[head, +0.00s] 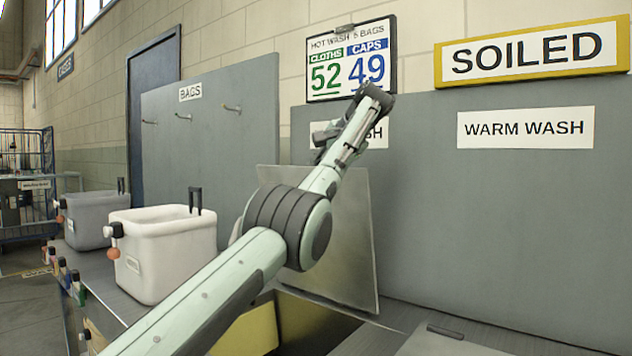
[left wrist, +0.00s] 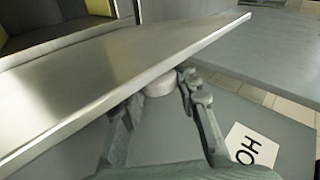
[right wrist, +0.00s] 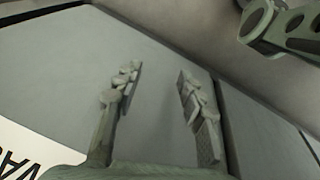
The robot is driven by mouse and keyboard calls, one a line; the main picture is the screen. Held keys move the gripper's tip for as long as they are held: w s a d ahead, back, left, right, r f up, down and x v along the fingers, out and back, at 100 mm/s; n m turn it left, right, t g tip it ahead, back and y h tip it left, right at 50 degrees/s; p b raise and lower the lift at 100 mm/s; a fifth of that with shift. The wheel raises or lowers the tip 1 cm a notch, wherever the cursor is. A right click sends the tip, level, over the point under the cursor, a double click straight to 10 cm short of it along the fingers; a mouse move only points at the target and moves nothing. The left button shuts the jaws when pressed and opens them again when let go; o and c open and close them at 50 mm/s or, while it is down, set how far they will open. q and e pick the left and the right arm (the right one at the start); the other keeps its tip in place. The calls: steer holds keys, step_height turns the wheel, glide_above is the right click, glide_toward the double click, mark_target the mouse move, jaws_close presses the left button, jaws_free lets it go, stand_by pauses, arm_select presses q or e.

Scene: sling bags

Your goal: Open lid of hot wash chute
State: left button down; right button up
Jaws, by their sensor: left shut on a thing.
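The hot wash lid (head: 345,250) is a metal panel that stands steeply raised, close to the grey back panel, in the head view. Yellow (head: 250,332) shows below it, partly behind my left arm. In the left wrist view the lid (left wrist: 90,85) crosses the frame as a slanted plate. My left gripper (left wrist: 163,100) is shut on a pale round knob (left wrist: 160,86) at the lid's edge. In the head view my left forearm covers part of the lid, and the grip itself is not clear. My right gripper (right wrist: 157,82) is open and empty, facing a grey panel.
The HOT WASH label is partly covered by my arm; its letters show in the left wrist view (left wrist: 250,150). A WARM WASH label (head: 525,128) is to the right. A white bin (head: 165,255) and grey bin (head: 92,220) stand left. Another flat lid (head: 445,342) lies at front right.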

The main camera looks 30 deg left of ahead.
arm_select(q)
steer(key=shift+r, duration=0.1)
steer(key=c, duration=1.1)
jaws_free()
steer(key=shift+s+d, duration=0.1)
steer(key=v, duration=0.7)
steer(key=shift+d+r, duration=0.15)
steer(key=shift+d, duration=0.05)
